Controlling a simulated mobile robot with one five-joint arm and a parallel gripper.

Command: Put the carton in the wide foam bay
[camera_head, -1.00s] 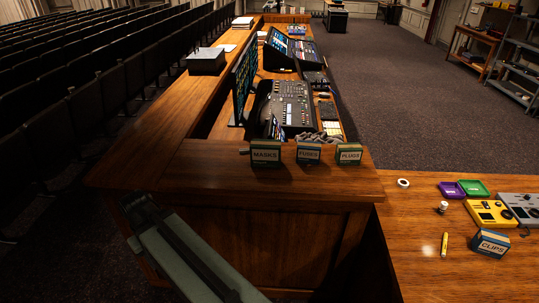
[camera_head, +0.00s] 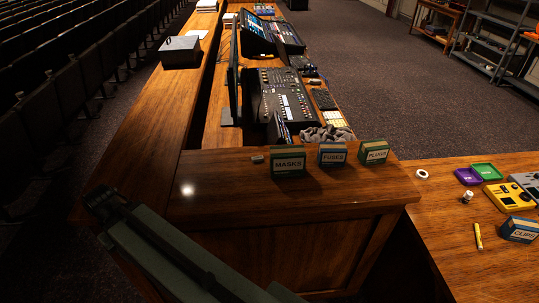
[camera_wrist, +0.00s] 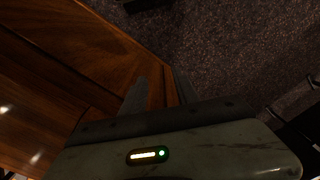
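Several small labelled cartons are in the head view. The MASKS carton (camera_head: 288,162), the FUSES carton (camera_head: 332,154) and the PLUGS carton (camera_head: 374,151) stand in a row on the near wooden ledge. The CLIPS carton (camera_head: 519,230) stands on the lower table at the right. The frames do not show which carton is meant. I cannot make out a foam bay. My gripper (camera_wrist: 159,95) shows in the wrist view with its two fingers apart and nothing between them, over the wood edge and dark carpet. The head view shows my arm at the lower left, not the fingertips.
A mixing console (camera_head: 283,95) and a grey cloth (camera_head: 325,135) lie behind the cartons.

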